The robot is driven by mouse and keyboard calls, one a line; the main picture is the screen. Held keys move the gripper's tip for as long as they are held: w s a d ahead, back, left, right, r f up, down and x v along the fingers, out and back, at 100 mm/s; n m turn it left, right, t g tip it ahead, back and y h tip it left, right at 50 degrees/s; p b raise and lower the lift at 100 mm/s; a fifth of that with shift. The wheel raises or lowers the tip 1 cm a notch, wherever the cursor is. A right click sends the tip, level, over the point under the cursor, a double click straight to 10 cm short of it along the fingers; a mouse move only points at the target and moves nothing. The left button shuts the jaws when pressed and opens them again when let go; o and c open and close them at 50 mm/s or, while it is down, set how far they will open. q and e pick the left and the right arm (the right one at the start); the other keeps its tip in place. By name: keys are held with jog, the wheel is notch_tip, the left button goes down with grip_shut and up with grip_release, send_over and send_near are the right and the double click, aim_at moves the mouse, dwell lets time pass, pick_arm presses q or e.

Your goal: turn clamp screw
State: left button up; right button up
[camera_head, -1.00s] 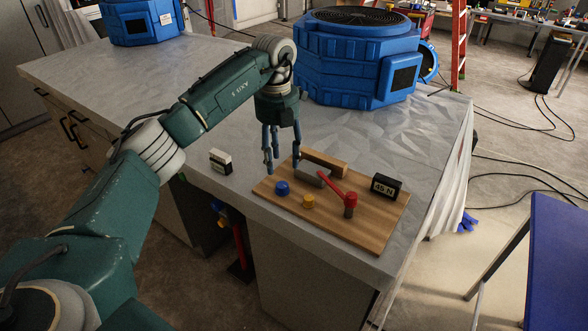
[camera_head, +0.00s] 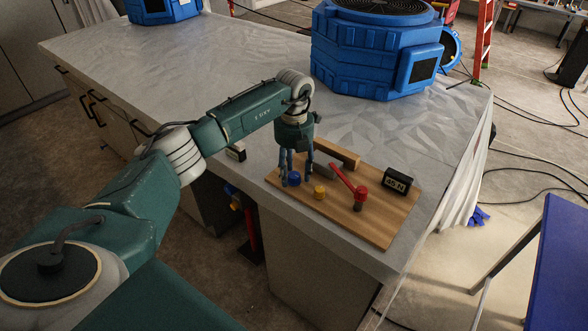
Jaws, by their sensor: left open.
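A wooden board (camera_head: 366,222) lies near the bench's front right corner. It carries a blue knob (camera_head: 294,178), a yellow knob (camera_head: 319,192), a grey block (camera_head: 325,171) and a red lever (camera_head: 347,180) reaching to a red-topped post (camera_head: 360,195). I cannot tell which part is the clamp screw. My left gripper (camera_head: 296,183) points down, open, with its fingers on either side of the blue knob in this view. Whether they touch it is unclear. My right gripper is out of view.
A black display reading 45 N (camera_head: 398,180) and a wooden bar (camera_head: 337,153) are on the board. A small black-and-white box (camera_head: 236,152) stands left of it. A large blue fan unit (camera_head: 372,55) stands behind. The bench top (camera_head: 190,85) is clear at left.

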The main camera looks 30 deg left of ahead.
pick_arm(q)
jog(key=shift+f, duration=0.1)
jog(key=c, duration=1.1)
jog(key=shift+c, duration=0.2)
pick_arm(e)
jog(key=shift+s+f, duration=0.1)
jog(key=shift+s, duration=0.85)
pick_arm(q)
jog(key=shift+f+m+b, duration=0.15)
jog(key=shift+m+b, duration=0.45)
jog(key=shift+m, duration=0.1)
jog(key=m+b, duration=0.1)
jog(key=m, duration=0.2)
jog(key=shift+b, duration=0.4)
jog(key=m+b, duration=0.1)
jog(key=m, duration=0.2)
jog(key=shift+a+m, duration=0.1)
jog(key=shift+m, duration=0.3)
jog(key=shift+m+b, duration=0.65)
jog(key=shift+m, duration=1.05)
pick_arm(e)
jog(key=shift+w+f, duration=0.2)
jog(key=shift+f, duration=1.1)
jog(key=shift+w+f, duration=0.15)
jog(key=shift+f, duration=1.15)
